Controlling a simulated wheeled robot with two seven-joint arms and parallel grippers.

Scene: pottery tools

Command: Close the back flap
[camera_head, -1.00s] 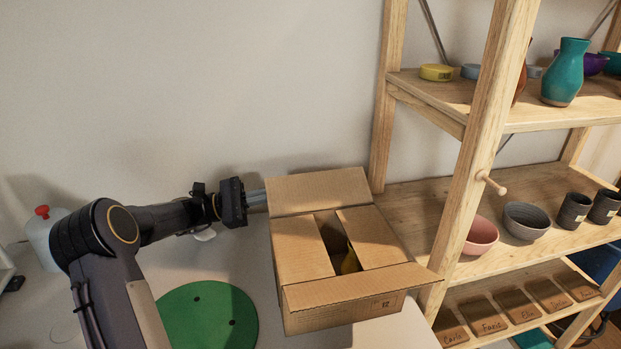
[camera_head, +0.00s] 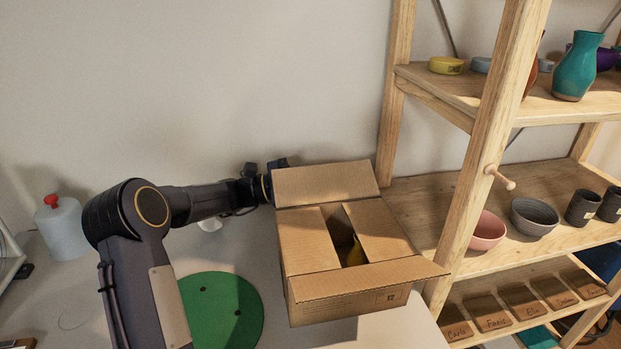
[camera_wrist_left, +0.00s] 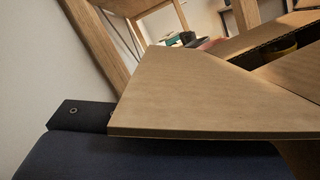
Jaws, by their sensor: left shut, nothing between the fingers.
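The open cardboard box (camera_head: 340,308) sits on the table. Its back flap (camera_head: 325,184) stands raised at the rear, facing the head camera. The left side flap (camera_head: 308,240) and right side flap (camera_head: 376,230) are folded inward with a gap between them. The front flap (camera_head: 370,278) sticks outward. My left gripper (camera_head: 268,180) is at the left rear of the back flap; its fingertips are hidden behind it. In the left wrist view the flap (camera_wrist_left: 200,95) crosses close in front of the dark gripper (camera_wrist_left: 80,115). I cannot tell whether they touch. My right gripper is not in view.
A yellow object (camera_head: 356,252) shows inside the box. A wooden shelf (camera_head: 470,190) with pottery stands close to the right of the box. A green disc (camera_head: 225,310) lies at the left front. A white bottle with a red cap (camera_head: 62,230) is farther left. The wall is behind.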

